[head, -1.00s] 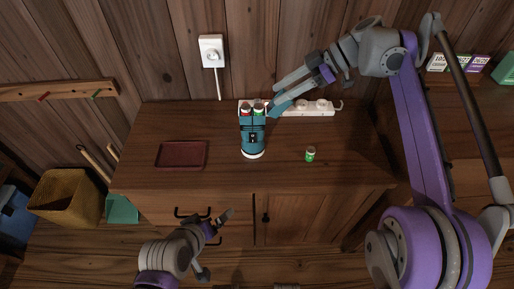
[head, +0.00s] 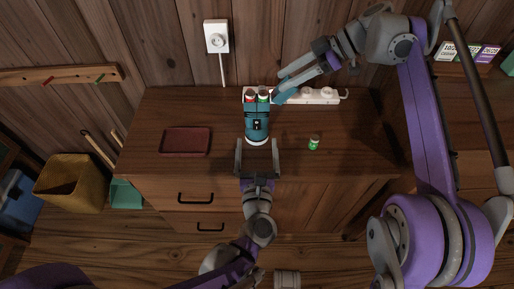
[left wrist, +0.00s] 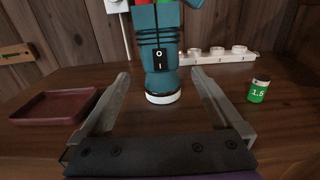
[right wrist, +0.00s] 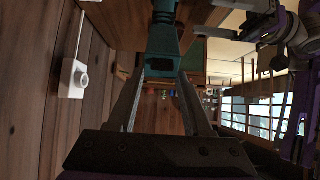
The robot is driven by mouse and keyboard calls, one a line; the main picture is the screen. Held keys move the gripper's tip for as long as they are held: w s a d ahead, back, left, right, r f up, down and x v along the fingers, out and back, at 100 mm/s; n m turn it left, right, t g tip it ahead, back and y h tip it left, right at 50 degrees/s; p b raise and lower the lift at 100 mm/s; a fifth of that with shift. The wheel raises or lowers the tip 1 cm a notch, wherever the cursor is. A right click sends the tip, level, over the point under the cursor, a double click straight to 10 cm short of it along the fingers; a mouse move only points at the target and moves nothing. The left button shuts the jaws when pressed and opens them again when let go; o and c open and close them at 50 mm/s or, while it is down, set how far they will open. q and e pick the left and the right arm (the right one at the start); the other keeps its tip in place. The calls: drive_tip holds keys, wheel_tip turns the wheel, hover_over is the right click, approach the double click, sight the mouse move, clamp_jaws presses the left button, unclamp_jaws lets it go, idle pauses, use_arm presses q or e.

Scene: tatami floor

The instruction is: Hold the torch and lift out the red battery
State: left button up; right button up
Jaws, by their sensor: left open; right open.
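The teal torch (head: 256,122) stands upright on the cabinet top; its black switch and white base ring also show in the left wrist view (left wrist: 164,75). The red battery (head: 250,97) sits in its open top, beside a green-and-white one (head: 264,96). A teal flap (head: 284,97) sticks out at the top right. My left gripper (head: 257,143) is open and low in front of the torch, its fingers pointing at it on either side. My right gripper (head: 279,86) is open at the flap, near the torch's top. In the right wrist view teal parts (right wrist: 163,45) appear beyond its fingertips; contact is unclear.
A loose green battery (head: 314,143) stands to the torch's right. A dark red tray (head: 186,141) lies to the left, empty. Bare wood separates tray and torch.

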sight(257, 126)
use_arm(q)
drive_tip(key=w, duration=1)
drive_tip(key=shift+w, duration=0.1)
